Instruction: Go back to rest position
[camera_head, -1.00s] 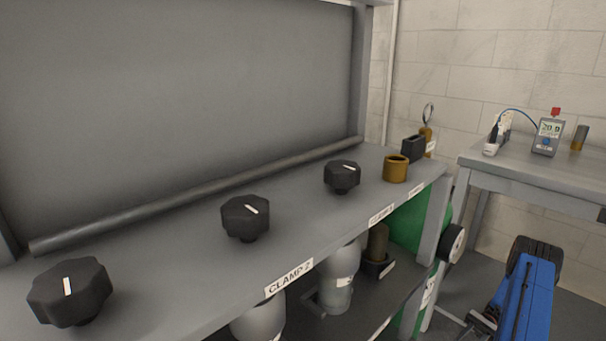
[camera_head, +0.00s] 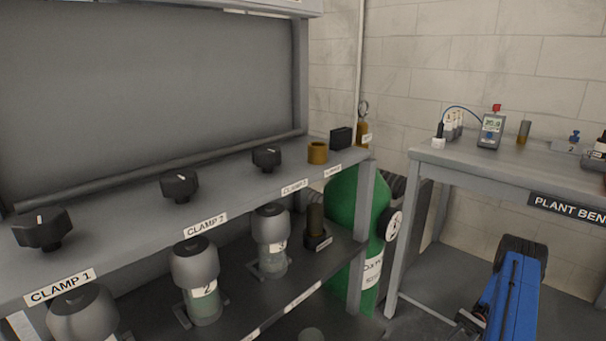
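My blue arm link (camera_head: 512,295) with its black joint housing stands at the lower right, in front of the plant bench. Its lower part runs out of the bottom of the picture. I cannot make out my gripper or its fingers in this view, so whether it holds anything does not show.
A grey shelf (camera_head: 120,231) with several black clamp knobs (camera_head: 180,186) runs along the left, with lidded jars (camera_head: 196,280) below. A green cylinder (camera_head: 349,235) stands at its right end. The plant bench (camera_head: 540,178) at right carries a meter (camera_head: 491,131). Floor shows between them.

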